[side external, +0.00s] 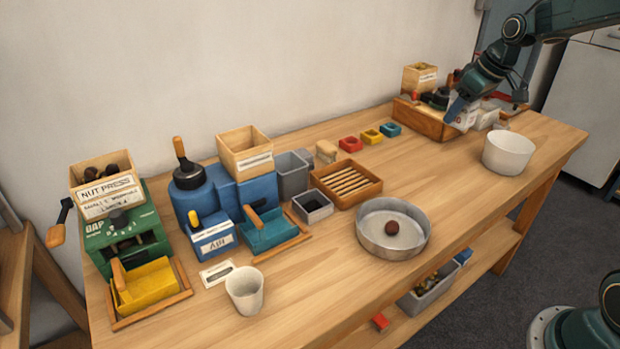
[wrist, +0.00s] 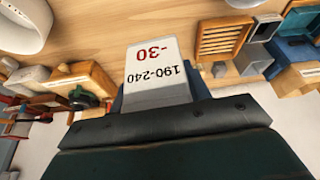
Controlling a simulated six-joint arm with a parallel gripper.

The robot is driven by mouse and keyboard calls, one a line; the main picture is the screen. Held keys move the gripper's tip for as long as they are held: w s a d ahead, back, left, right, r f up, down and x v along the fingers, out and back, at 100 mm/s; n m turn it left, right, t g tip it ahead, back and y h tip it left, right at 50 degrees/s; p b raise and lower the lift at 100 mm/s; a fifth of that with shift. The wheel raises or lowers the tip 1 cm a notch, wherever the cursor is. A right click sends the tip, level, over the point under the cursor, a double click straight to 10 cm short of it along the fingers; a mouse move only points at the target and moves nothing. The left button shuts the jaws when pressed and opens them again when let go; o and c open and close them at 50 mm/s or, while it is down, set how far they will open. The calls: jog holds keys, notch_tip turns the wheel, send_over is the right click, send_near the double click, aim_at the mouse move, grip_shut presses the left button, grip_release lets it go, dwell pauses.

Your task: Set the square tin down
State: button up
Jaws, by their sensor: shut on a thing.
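My gripper (side external: 457,106) is at the right end of the bench, low over a wooden tray. In the wrist view my gripper (wrist: 157,100) is shut on a white labelled piece (wrist: 155,62), which stands out past the jaws. Its face reads "-30" and "190-240". In the side view the held piece is hard to tell from the white things around the jaws. A small grey square tin (side external: 312,206) with a dark inside sits on the bench in front of the slatted wooden tray, well away from my gripper. It also shows in the wrist view (wrist: 263,28).
The wooden tray (side external: 425,122) with several items and a white bowl (side external: 508,152) are near my gripper. Red, yellow and teal small trays (side external: 371,136) stand left of it. A round metal pan (side external: 393,244) holds a chestnut. Bare bench lies between pan and bowl.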

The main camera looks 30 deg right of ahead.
jog(key=s+d+m, duration=0.1)
jog(key=s+d, duration=0.2)
send_over(447, 192)
jog(key=s, duration=0.1)
notch_tip(447, 192, down, 16)
jog(key=shift+s, duration=0.15)
dwell(0.4)
jog(key=shift+f, duration=2.1)
jog(key=shift+f, duration=0.2)
jog(key=o, duration=1)
jog(key=shift+o, duration=0.2)
jog(key=shift+r, duration=0.15)
jog(key=v, duration=1.2)
jog(key=shift+a, duration=0.15)
